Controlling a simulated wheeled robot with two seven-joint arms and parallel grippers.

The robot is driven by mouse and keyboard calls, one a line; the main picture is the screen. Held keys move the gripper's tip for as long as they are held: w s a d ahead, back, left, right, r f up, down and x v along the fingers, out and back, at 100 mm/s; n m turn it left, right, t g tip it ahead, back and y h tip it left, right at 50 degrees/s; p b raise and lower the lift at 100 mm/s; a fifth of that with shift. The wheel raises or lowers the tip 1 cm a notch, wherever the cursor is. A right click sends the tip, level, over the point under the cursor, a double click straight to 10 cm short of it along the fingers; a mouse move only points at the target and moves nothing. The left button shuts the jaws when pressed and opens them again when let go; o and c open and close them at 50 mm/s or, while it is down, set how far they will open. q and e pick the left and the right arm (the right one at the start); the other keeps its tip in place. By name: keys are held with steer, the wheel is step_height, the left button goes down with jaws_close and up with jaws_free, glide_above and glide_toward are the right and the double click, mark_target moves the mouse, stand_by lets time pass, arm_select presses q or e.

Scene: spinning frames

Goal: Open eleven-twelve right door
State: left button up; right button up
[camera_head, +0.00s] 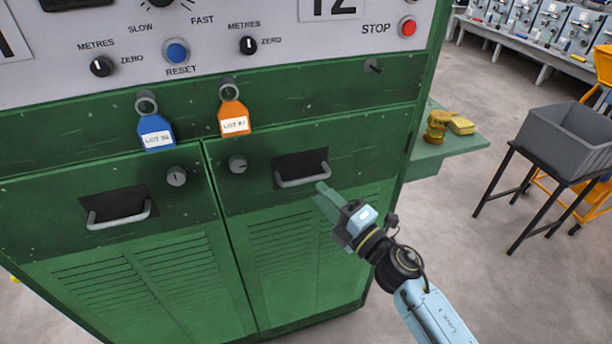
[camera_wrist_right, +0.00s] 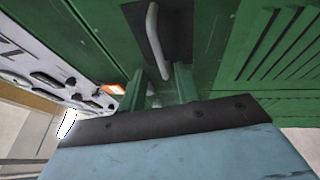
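The right door (camera_head: 300,235) of the green machine, below the 12 panel, looks shut, level with the left door beside it. It has louvres, a round lock (camera_head: 238,164) and a grey bar handle (camera_head: 303,181) over a dark recess. My right gripper (camera_head: 323,190) is at the right end of this handle. In the right wrist view the handle (camera_wrist_right: 155,40) runs down toward the gap between my two parted green fingers (camera_wrist_right: 160,76). Its near end shows between the fingertips; I cannot tell whether they touch it. My left gripper is not in view.
The left door has its own handle (camera_head: 120,217) and lock. A blue tag (camera_head: 156,132) and an orange tag (camera_head: 234,118) hang above the doors. A green side shelf (camera_head: 440,150) juts out right. A grey bin (camera_head: 567,138) on a black stand is farther right, with open floor between.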

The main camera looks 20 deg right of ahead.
mark_target(306, 178)
steer(key=x, duration=0.6)
steer(key=shift+w, duration=0.15)
jaws_close()
